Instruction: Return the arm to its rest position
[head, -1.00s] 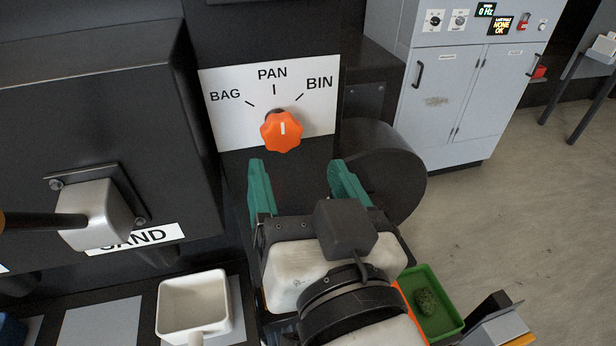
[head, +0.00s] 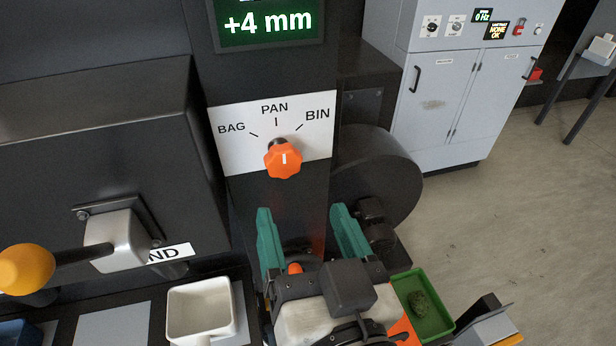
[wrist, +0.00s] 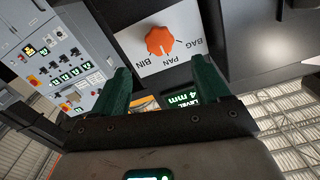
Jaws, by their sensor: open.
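My gripper (head: 308,238) has two green fingers held wide apart with nothing between them. In the head view it is low in the middle, below and in front of the orange knob (head: 283,160), and apart from it. The knob sits on a white plate (head: 232,152) marked BAG, PAN and BIN, and its white mark points up at PAN. In the wrist view my gripper (wrist: 160,88) shows its open fingers, with the orange knob (wrist: 160,41) beyond them. My arm behind the gripper is mostly out of the picture.
A display (head: 268,22) reads +4 mm above the plate. A yellow-ended lever (head: 25,268) sticks out at left. A white pan (head: 183,335) and a green tray (head: 438,326) with a green lump lie low, near my arm. A grey cabinet (head: 455,105) stands behind; floor at right is clear.

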